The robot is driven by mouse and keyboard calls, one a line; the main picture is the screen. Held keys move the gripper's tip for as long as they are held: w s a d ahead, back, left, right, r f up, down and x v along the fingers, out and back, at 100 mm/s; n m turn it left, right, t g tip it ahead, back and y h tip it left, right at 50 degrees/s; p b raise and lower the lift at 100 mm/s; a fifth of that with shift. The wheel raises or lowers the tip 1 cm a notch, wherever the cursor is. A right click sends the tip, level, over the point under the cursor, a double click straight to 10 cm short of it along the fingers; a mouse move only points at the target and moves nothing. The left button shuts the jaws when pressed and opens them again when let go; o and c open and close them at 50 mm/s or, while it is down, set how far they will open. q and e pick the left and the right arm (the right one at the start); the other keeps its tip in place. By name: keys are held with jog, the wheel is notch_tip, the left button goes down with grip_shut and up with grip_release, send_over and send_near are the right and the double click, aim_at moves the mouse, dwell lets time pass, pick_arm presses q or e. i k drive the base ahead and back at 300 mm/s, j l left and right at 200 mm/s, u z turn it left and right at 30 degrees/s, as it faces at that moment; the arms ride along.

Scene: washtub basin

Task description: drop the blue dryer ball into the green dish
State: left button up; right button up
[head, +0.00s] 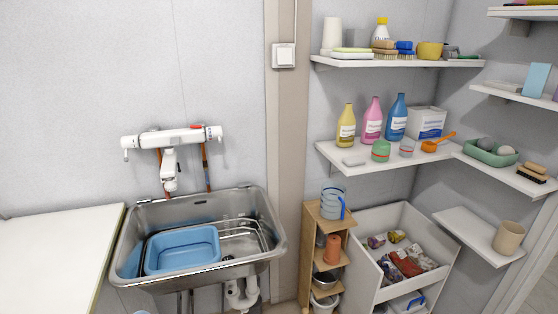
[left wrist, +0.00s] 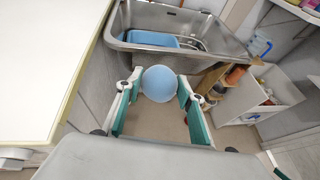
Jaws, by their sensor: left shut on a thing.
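The blue dryer ball (left wrist: 159,80) is a light blue sphere between the fingertips of my left gripper (left wrist: 159,87) in the left wrist view. The gripper is shut on it, with a green-padded finger at each side, and the ball shows in front of the sink cabinet and floor. The green dish (head: 484,156) sits on the right wall's middle shelf in the head view, with grey balls (head: 505,150) in it. The dish is not in the left wrist view.
A steel sink (head: 265,240) with a blue basin (head: 182,250) stands left of a wooden rack (head: 325,224) and an open white bin (head: 363,256). A brush (head: 533,172) lies right of the dish; an orange scoop (head: 437,142) lies left. A white counter (head: 55,260) is far left.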

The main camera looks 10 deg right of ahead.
aim_at(491, 160)
jog(key=i+l+z, duration=0.2)
jog(key=l, duration=0.2)
jog(key=l+z, duration=0.15)
jog(key=l, duration=0.3)
jog(key=i+l+z, duration=0.2)
jog(key=l, duration=0.2)
jog(key=i+l+z, duration=0.15)
jog(key=l, duration=0.2)
jog(key=i+l, duration=0.15)
jog(key=l, duration=0.2)
jog(key=i+l, duration=0.15)
jog(key=l, duration=0.25)
jog(key=i+l, duration=0.15)
jog(key=l, duration=0.2)
jog(key=i+l, duration=0.15)
jog(key=l, duration=0.25)
jog(key=i+l+z, duration=0.1)
jog(key=l, duration=0.25)
jog(key=i, duration=0.05)
